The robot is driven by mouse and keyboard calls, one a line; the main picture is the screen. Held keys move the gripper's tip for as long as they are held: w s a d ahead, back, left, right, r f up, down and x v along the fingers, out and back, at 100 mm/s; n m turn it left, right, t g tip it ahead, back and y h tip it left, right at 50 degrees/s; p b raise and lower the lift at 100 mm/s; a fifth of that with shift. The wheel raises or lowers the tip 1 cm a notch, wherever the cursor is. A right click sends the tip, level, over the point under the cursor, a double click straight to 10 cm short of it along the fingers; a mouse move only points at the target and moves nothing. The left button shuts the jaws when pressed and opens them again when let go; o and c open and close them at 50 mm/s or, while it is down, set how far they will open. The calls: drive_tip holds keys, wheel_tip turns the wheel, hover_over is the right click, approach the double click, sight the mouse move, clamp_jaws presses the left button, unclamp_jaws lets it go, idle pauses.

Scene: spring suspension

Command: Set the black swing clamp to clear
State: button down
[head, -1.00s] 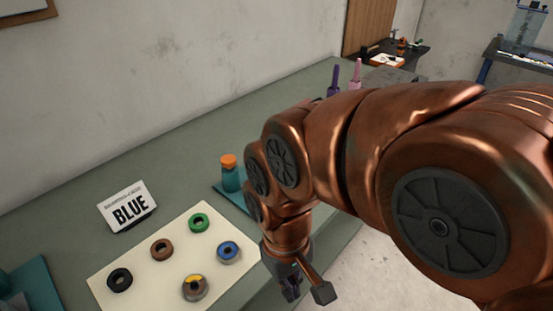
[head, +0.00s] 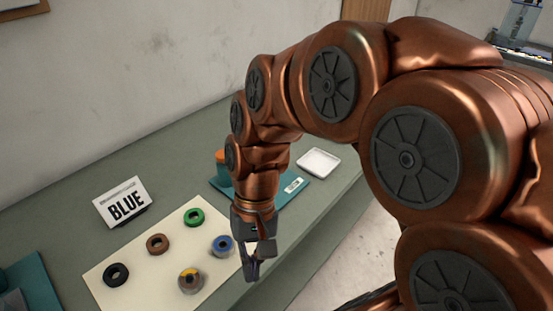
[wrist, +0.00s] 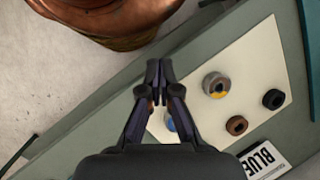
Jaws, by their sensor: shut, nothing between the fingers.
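I cannot make out a black swing clamp in either view. My gripper (head: 254,274) hangs pointing down near the right edge of a cream mat, just right of the blue-centred ring. Its fingers are together and empty; in the wrist view the closed fingertips (wrist: 159,75) show over the bench edge. My arm hides part of the bench behind it.
The cream mat (head: 150,253) holds black (head: 116,274), brown (head: 157,243), green (head: 194,217), blue-centred (head: 222,246) and yellow-marked (head: 190,281) rings.

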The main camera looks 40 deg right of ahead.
drive_tip(key=w+d+r+m+t+y, duration=0.1)
drive_tip(key=w+d+m+t+y, duration=0.1)
drive_tip(key=w+d+m+y, duration=0.45)
drive_tip(key=w+d+r+m+t+y, duration=0.15)
drive_tip(key=w+d+m, duration=0.3)
drive_tip(key=w, duration=0.55)
drive_tip(key=d+f+m+t, duration=0.2)
drive_tip(key=d+m+t, duration=0.1)
drive_tip(key=d, duration=0.5)
drive_tip(key=d+f+m+t+y, duration=0.1)
drive_tip(key=d+m+t, duration=0.2)
drive_tip(key=d, duration=0.5)
drive_tip(key=d+f+m+t+y, duration=0.1)
drive_tip(key=d+m+t, duration=0.3)
drive_tip(key=d, duration=0.4)
drive_tip(key=shift+f+m+b, duration=0.3)
drive_tip(key=shift+f+m, duration=0.3)
drive_tip(key=shift+f, duration=0.2)
drive_tip(key=shift+w+a+r, duration=0.1)
drive_tip(key=shift+w+a, duration=0.25)
drive_tip(key=shift+a, duration=0.05)
drive_tip(key=p+x, duration=0.3)
drive_tip(key=x, duration=0.8)
drive_tip(key=shift+w+a, duration=0.7)
